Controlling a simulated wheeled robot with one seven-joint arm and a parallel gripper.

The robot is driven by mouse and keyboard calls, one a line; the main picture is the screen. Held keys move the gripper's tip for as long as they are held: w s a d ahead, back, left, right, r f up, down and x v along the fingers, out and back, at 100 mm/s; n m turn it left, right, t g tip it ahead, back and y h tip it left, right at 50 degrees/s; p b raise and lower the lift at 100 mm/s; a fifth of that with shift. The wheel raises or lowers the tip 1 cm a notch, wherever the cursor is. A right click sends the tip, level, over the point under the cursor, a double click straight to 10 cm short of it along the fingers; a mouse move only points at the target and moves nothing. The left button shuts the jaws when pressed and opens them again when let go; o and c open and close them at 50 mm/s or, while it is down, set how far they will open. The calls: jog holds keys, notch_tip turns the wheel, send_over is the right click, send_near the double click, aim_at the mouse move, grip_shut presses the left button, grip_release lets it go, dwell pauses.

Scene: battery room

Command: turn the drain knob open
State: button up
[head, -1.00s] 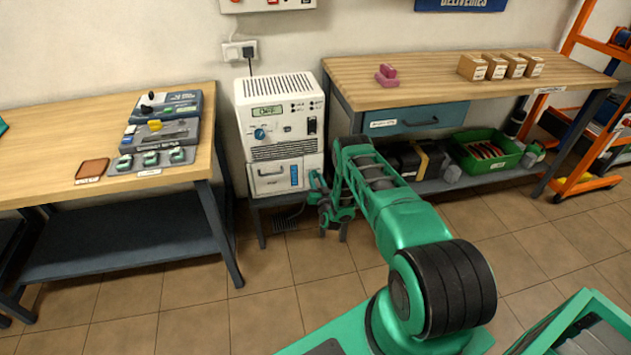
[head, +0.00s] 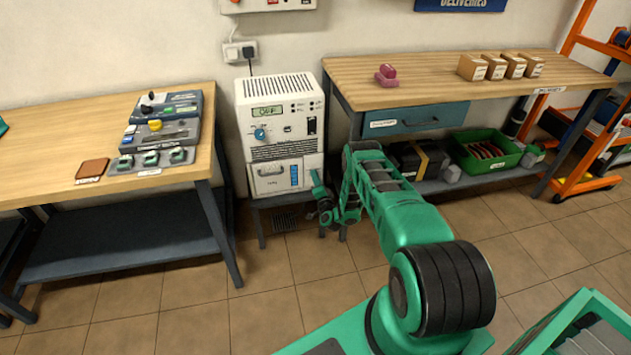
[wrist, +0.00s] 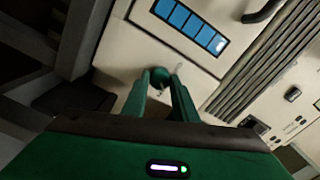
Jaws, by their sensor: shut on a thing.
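The white dehumidifier-like cabinet (head: 281,115) stands between two benches, with a blue dial and a small display on its upper front. Its lower front has a handle and a blue level window (head: 294,176), which also shows in the wrist view (wrist: 190,25). My gripper (head: 316,180) is at the right side of the lower front. In the wrist view my gripper's fingers (wrist: 162,80) are closed around a small dark green knob (wrist: 159,76), which I take for the drain knob. The fingers partly cover it, so its exact angle is hard to tell. The head view hides it.
A wooden bench (head: 40,140) with instruments stands at the left. Another bench (head: 430,78) stands at the right, with a green crate (head: 487,150) on its lower shelf. The tiled floor in front is open.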

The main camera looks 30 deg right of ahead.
jog(key=shift+s+d+f+m, duration=0.15)
jog(key=shift+d+m, duration=0.15)
jog(key=shift+m, duration=0.7)
jog(key=o, duration=0.9)
jog(key=shift+o, duration=0.8)
jog(key=shift+a, duration=0.1)
jog(key=v, duration=1)
jog(key=shift+s, duration=0.25)
jog(key=shift+a, duration=0.1)
